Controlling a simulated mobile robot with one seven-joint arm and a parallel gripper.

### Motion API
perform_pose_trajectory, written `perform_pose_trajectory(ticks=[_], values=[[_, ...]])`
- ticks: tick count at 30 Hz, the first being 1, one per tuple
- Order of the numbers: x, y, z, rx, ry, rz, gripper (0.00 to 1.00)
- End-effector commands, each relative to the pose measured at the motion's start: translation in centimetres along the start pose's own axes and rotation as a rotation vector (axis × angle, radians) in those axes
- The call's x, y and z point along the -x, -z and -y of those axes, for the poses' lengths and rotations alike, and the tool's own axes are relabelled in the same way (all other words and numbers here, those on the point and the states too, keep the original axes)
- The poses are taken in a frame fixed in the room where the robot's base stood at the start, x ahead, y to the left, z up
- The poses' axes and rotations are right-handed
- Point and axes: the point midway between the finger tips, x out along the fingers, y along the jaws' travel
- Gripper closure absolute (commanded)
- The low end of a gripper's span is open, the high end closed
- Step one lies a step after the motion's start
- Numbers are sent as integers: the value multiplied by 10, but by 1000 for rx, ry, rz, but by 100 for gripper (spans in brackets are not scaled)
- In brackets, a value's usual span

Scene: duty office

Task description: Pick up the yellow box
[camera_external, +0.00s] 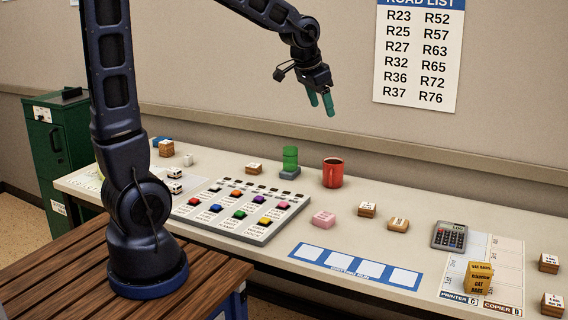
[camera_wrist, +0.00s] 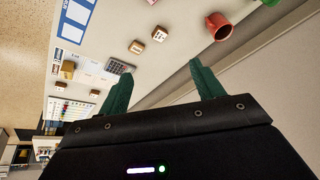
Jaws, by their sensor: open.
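The yellow box (camera_external: 479,278) with dark lettering stands upright on the printed sheet at the right front of the desk, beside the "PRINTER C" and "COPIER" labels. In the wrist view a small yellow-brown box (camera_wrist: 68,68) near the calculator looks like it, but it is too small to read. My gripper (camera_external: 321,107) is high above the desk, up and left of the box and well apart from it. Its green fingers (camera_wrist: 160,70) are open with nothing between them.
A grey calculator (camera_external: 449,236) lies just behind the box. A red mug (camera_external: 333,173), a green object (camera_external: 290,160) on a grey base and a button panel (camera_external: 241,210) are further left. Several small wooden blocks are scattered about. A blue-and-white strip (camera_external: 356,267) lies along the front.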

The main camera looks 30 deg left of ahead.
Motion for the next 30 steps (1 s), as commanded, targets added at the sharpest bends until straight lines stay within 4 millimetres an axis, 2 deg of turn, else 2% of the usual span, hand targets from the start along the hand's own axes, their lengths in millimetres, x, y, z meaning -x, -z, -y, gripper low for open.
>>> perform_pose_trajectory(ticks=[1, 6, 11, 15, 23, 30], values=[[-13, 13, -14, -34, -14, 3, 34], [-51, 51, -62, -137, -58, -5, 34], [-89, 80, -114, -233, -102, -12, 34], [-123, 99, -166, -315, -144, -18, 34], [-188, 117, -271, -459, -226, -32, 34], [-245, 111, -372, -575, -303, -41, 34]])
